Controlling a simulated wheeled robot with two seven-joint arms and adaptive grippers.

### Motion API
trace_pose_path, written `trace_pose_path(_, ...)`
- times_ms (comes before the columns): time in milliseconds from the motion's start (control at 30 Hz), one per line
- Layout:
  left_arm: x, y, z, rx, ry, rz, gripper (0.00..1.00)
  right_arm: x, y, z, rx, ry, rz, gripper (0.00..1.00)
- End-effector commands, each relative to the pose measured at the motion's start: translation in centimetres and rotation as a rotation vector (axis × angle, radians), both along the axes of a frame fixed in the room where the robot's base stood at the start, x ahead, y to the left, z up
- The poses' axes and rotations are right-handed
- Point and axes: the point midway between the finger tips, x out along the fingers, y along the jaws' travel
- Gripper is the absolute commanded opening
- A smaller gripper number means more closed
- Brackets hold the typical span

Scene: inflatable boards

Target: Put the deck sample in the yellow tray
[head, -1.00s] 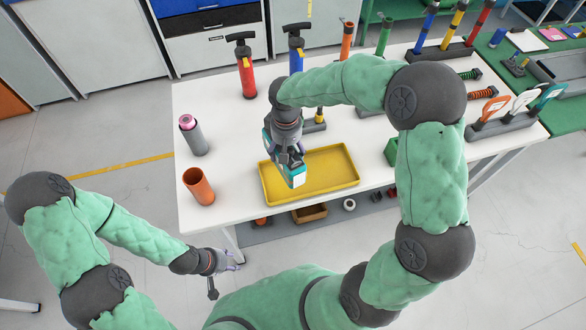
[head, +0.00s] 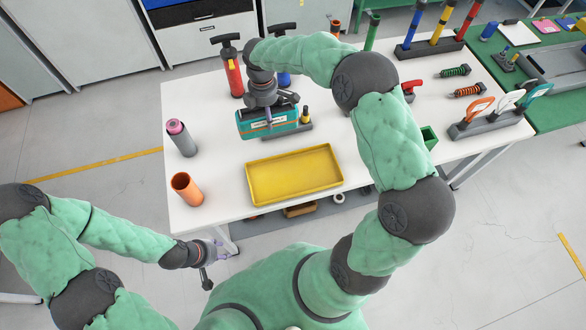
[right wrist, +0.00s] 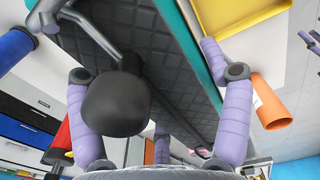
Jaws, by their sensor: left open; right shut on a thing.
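The deck sample (head: 262,125) is a flat teal block with a pale label on its long side. The right wrist view shows its dark quilted face (right wrist: 185,75) with a teal edge. My right gripper (head: 266,103) is shut on it and holds it over the table, behind the tray; its purple fingers (right wrist: 157,110) show in the right wrist view. The yellow tray (head: 295,172) is shallow and empty on the table's front part; a corner shows in the right wrist view (right wrist: 235,18). My left gripper (head: 212,262) is open and empty, low before the table's front edge.
An orange cup (head: 187,188) and a grey cylinder with a pink roll (head: 181,138) stand left of the tray. Red (head: 231,72) and blue (head: 284,79) pumps stand behind the sample. A green box (head: 428,137) is at right. White tabletop (head: 215,155) left of the tray is clear.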

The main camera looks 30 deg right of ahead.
Motion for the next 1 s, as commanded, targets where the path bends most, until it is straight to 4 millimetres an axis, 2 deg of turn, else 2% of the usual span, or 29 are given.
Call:
trace_pose_path(467, 0.0, 0.0, -0.7, 0.000, 0.000, 0.000, 0.44, -7.8, -1.0, -3.5, 0.000, 0.000, -0.003, 0.41)
trace_pose_path(600, 0.0, 0.0, -1.1, 0.000, 0.000, 0.000, 0.44, -10.0, -1.3, -5.7, 0.000, 0.003, -0.003, 0.41)
trace_pose_path(800, 0.0, 0.0, -1.4, 0.000, 0.000, 0.000, 0.44, -12.0, -1.6, -8.2, 0.000, 0.001, -0.003, 0.41)
trace_pose_path(1000, 0.0, 0.0, -1.5, 0.000, 0.000, 0.000, 0.44, -12.8, -1.7, -9.2, 0.000, 0.000, -0.002, 0.41)
